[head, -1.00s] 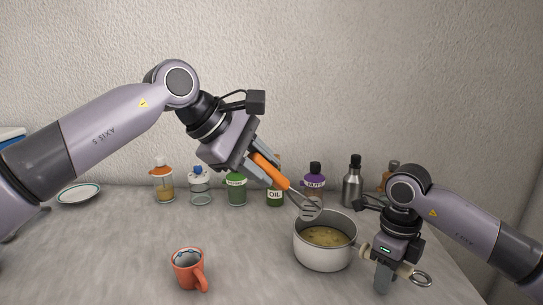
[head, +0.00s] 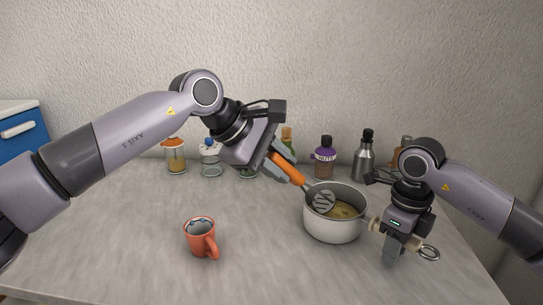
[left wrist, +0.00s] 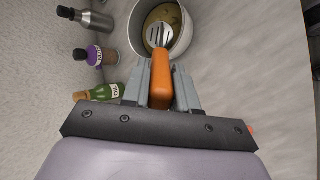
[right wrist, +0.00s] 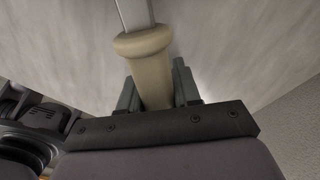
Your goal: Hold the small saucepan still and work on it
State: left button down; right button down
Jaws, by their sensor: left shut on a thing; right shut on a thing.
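The small white saucepan (head: 331,228) stands on the table with yellowish soup (head: 345,211) in it. Its pale handle (head: 376,226) points right. My right gripper (head: 392,246) is shut on this handle, and the handle also shows between the fingers in the right wrist view (right wrist: 149,80). My left gripper (head: 277,168) is shut on the orange handle of a slotted spoon (head: 291,173). The spoon's grey slotted head (head: 323,201) is tilted down inside the pan's rim; in the left wrist view the head (left wrist: 159,36) is over the soup. I cannot tell how deep it dips.
An orange mug (head: 201,240) stands left of the pan. Along the wall stand several jars and bottles, including a purple-labelled jar (head: 325,160) and a steel bottle (head: 364,158). A blue drawer unit (head: 20,132) is at far left. The table's front middle is clear.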

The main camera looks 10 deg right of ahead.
aim_at(296, 169)
pick_arm(q)
jog(key=shift+x, duration=2.4)
jog(key=shift+r, duration=1.55)
jog(key=shift+f, duration=1.55)
jog(key=shift+r, duration=0.15)
jog(key=shift+r, duration=1.4)
jog(key=shift+f, duration=0.1)
